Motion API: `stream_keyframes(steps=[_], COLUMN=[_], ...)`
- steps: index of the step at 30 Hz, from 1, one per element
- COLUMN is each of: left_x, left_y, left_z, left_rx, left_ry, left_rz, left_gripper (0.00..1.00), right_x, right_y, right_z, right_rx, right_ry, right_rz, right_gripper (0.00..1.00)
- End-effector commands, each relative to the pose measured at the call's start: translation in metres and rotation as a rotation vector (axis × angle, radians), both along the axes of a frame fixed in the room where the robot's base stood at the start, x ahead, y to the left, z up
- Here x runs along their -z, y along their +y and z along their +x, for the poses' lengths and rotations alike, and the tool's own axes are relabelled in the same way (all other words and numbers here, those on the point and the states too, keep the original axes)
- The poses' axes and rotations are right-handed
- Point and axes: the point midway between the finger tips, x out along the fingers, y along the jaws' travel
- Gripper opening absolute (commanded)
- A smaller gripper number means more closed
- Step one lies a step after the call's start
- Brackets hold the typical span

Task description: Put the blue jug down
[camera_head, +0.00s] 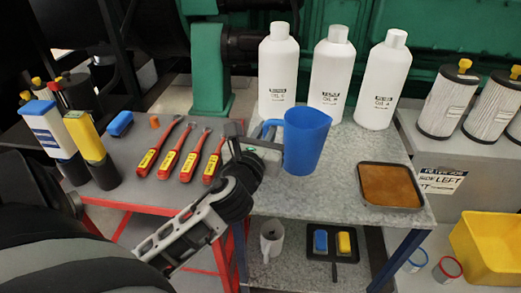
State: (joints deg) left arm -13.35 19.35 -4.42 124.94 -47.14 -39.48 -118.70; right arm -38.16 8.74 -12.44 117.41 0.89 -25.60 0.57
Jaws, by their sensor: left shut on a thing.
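The blue jug (305,141) is upright above the near left part of the grey metal table (335,195). I cannot tell whether its base touches the table top. My left gripper (270,146) is at the jug's left side, shut on its handle side. The gripper partly hides the handle. My right gripper is not in view.
White oil bottles (330,75) stand behind the jug. A tray of brown liquid (390,186) sits to the right. Red-handled tools (172,150) lie left on the dark bench. A grey mug (271,238) and small tray (333,243) are on the lower shelf.

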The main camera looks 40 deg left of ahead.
Motion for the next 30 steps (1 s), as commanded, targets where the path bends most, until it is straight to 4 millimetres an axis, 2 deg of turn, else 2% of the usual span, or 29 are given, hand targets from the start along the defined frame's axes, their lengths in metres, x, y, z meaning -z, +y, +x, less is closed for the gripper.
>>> stream_keyframes(steps=[1, 6, 10, 15, 21, 29, 30], left_x=[0.007, 0.016, 0.029, 0.053, 0.055, 0.059, 0.059], left_y=[0.005, 0.013, 0.023, 0.021, 0.021, 0.02, 0.02], left_z=[0.001, 0.004, 0.006, 0.005, 0.006, 0.006, 0.005], left_rx=[0.0, 0.001, 0.0, 0.001, 0.002, 0.002, 0.001], left_ry=[-0.004, -0.006, -0.003, -0.004, -0.004, -0.004, -0.001], left_rz=[-0.001, -0.001, -0.001, -0.004, 0.0, 0.0, -0.001], left_gripper=[0.0, 0.0, 0.0, 0.0, 0.0, 0.0, 0.24], right_x=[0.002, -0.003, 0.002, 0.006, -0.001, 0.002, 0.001], right_y=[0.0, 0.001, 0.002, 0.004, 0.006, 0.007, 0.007], right_z=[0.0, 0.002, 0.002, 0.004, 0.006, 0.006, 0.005], right_rx=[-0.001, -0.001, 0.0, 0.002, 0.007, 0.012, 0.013], right_ry=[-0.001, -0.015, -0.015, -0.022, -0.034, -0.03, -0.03], right_rz=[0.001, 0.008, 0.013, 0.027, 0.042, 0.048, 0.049], right_gripper=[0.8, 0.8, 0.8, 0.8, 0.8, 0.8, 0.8])
